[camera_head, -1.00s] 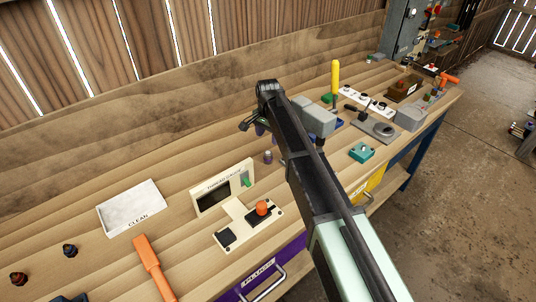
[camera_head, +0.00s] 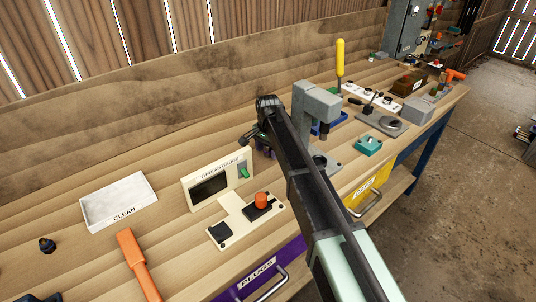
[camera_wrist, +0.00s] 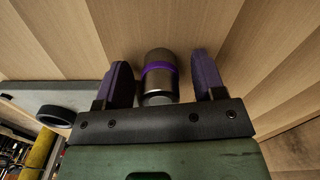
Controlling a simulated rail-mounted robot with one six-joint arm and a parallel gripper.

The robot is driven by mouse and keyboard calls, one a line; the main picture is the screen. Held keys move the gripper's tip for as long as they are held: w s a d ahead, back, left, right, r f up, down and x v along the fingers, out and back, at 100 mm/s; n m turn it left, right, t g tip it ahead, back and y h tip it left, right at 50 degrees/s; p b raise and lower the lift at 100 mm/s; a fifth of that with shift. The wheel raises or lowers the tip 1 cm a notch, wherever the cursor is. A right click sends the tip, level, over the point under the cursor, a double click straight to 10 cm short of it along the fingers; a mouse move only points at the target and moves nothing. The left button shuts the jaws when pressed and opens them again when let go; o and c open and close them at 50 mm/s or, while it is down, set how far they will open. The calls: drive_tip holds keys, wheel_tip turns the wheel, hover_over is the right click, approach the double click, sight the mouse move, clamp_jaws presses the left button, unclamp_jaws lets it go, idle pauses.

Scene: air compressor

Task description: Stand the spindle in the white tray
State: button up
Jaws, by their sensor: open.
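A grey metal cylinder with a purple band (camera_wrist: 160,85), which I take for the spindle, shows in the wrist view. It lies between the two purple fingers of my open gripper (camera_wrist: 162,66), with a gap visible on each side. In the head view my gripper (camera_head: 264,150) is low over the bench, behind the thread gauge, and the cylinder is hidden there by my arm. The white tray marked CLEAN (camera_head: 90,218) sits on the bench at the left and looks empty.
The thread gauge (camera_head: 218,180) with its orange-knobbed base stands between tray and gripper. An orange-handled tool (camera_head: 139,262) lies in front of the tray. A grey press (camera_head: 318,103) stands close right of my gripper. Bare bench lies behind the tray.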

clamp_jaws()
drive_tip(key=shift+r, duration=0.1)
wheel_tip(320, 180, up, 20)
drive_tip(key=p, duration=2)
